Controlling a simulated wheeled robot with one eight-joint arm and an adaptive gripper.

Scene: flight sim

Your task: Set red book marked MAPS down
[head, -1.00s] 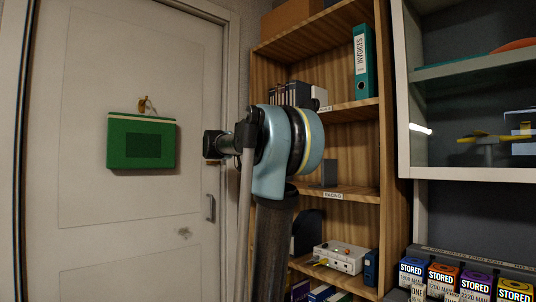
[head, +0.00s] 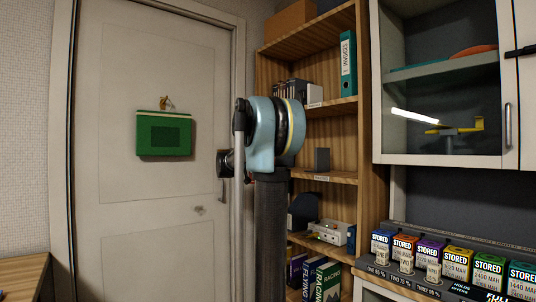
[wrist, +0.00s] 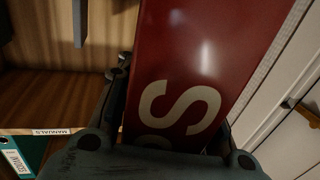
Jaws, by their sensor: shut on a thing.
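The red book (wrist: 205,50) fills the middle of the wrist view. Large cream letters, an S and part of another letter, show on its cover near my gripper; the rest of the word is hidden. My gripper (wrist: 165,140) is shut on the book and holds it in the air, near a wooden shelf board. In the head view my arm hides the gripper and the book. The wooden bookcase (head: 368,130) stands right of my arm, with books, boxes and a teal binder (head: 348,65).
A shelf label reading MANUALS (wrist: 50,132) shows left of my gripper. The door (head: 115,210) carries a green hanging case (head: 164,134). A glass-fronted cabinet (head: 385,150) and several STORED boxes (head: 457,262) stand at right. A wooden surface (head: 22,275) is at lower left.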

